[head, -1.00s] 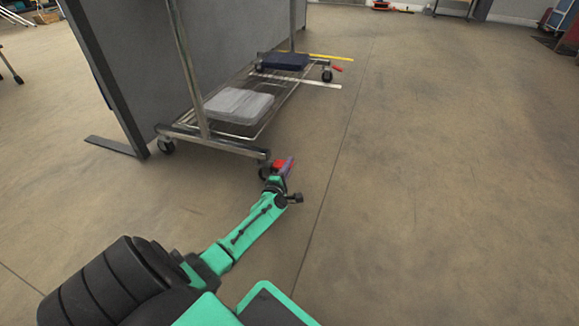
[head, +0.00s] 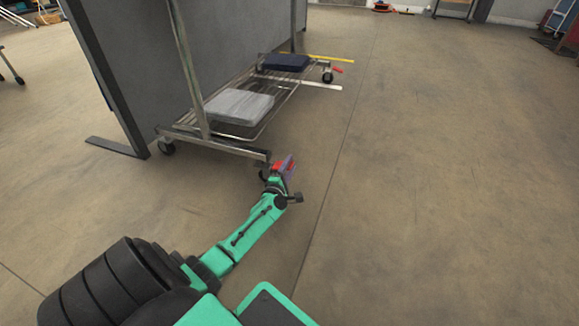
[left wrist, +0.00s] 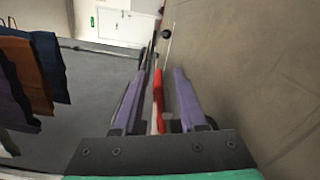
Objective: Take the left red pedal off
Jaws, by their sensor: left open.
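The near red pedal (head: 275,168) is at the near caster of the rolling garment rack (head: 235,148). It is the one further left in the head view. My left gripper (head: 287,164) is at this pedal and partly hides it and the caster. In the left wrist view the red pedal (left wrist: 159,92) lies lengthwise between the two purple fingers of my left gripper (left wrist: 163,72). The fingers are open, with a gap visible on the pedal's right side. A second red pedal (head: 337,69) shows at the far caster. My right gripper is not in view.
A grey folded pad (head: 238,106) and a dark blue one (head: 286,62) lie on the rack's lower shelf. A grey panel (head: 150,75) stands behind the rack. Garments (left wrist: 30,75) hang at left in the wrist view. The floor (head: 450,180) to the right is clear.

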